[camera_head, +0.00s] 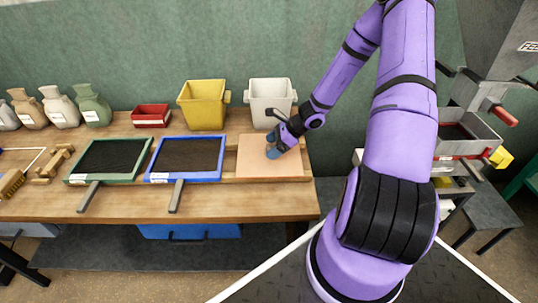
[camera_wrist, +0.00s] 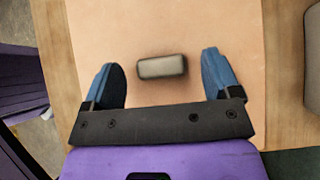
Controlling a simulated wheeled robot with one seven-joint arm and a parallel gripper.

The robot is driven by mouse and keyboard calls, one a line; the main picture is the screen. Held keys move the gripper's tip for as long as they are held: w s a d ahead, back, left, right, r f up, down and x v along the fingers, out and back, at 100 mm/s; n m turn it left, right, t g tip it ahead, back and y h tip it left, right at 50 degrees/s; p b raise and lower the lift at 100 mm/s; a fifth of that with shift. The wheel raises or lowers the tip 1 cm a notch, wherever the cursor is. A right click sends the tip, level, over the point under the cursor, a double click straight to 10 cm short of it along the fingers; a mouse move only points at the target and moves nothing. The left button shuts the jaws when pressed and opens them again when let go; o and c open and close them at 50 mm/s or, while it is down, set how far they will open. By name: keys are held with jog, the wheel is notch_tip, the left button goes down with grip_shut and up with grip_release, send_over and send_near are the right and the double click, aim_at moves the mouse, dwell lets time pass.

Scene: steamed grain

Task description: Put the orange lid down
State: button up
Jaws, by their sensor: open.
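The orange lid (camera_head: 254,163) is a flat, pale peach square lying at the right end of the wooden table. In the wrist view the lid (camera_wrist: 195,28) fills the middle, with a grey block-shaped handle (camera_wrist: 162,67) on top. My gripper (camera_head: 272,150) is over the lid's right part in the head view. In the wrist view my gripper (camera_wrist: 163,75) is open, with one blue finger on each side of the handle and gaps between. Its height above the lid is hard to judge. The handle is hidden in the head view.
The wooden table (camera_head: 250,205) also bears a blue-framed screen (camera_head: 187,180), a green-framed screen (camera_head: 95,180), a red tray (camera_head: 150,124), a yellow bin (camera_head: 203,105) and a white bin (camera_head: 270,98) behind the lid. Sacks stand at the left. Machinery (camera_head: 468,135) stands right of my arm.

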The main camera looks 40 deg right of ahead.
jog(key=shift+w+a+f, duration=0.15)
jog(key=shift+a+f, duration=0.1)
jog(key=shift+f, duration=0.05)
jog(key=c, duration=1.3)
jog(key=shift+r, duration=0.15)
